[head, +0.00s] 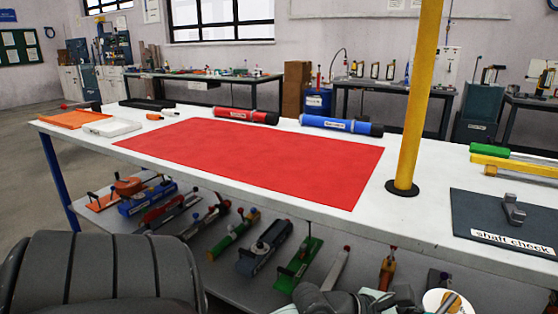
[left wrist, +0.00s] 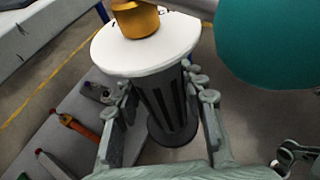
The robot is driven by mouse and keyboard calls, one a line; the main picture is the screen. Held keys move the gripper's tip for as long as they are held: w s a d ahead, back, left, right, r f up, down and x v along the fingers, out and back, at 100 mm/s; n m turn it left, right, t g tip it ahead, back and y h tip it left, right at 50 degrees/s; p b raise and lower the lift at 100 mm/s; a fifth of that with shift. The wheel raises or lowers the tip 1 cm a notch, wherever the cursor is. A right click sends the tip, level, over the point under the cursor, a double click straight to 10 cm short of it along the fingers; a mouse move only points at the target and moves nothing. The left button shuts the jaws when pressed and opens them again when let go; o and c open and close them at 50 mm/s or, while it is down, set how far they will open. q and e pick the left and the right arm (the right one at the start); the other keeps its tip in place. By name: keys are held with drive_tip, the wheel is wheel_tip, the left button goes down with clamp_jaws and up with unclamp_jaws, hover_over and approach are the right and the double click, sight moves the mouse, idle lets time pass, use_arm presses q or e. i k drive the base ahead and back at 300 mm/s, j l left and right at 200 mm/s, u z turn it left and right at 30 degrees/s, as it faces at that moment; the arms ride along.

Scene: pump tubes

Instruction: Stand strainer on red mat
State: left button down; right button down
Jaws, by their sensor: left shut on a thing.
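The red mat (head: 250,158) lies flat and bare on the white workbench in the head view. My left gripper (left wrist: 163,95) is shut on a dark grey slotted cylinder, which I take as the strainer (left wrist: 166,112). It has a white round top plate with partly hidden lettering and a brass knob. In the head view my left gripper (head: 405,297) is at the bottom edge, in front of the bench, with the white top (head: 432,299) beside it. The cylinder's body is hidden there. My right gripper is not clearly seen.
A yellow post (head: 418,110) rises from the bench right of the mat. Red (head: 245,116) and blue (head: 341,126) cylinders lie along the mat's far edge. A dark "shaft check" mat (head: 490,214) is at right. A large teal round thing (left wrist: 270,42) is near the strainer. Tools fill the lower shelf.

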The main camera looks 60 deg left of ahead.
sight(229, 152)
drive_tip(key=k+j+u, duration=0.1)
drive_tip(key=j+u, duration=0.15)
drive_tip(key=j, duration=0.15)
drive_tip(key=k+j+u, duration=0.1)
drive_tip(key=j+u, duration=0.15)
drive_tip(key=j, duration=0.2)
drive_tip(key=k+j, duration=0.1)
drive_tip(key=j, duration=0.8)
drive_tip(key=k+u, duration=0.05)
drive_tip(key=k, duration=0.05)
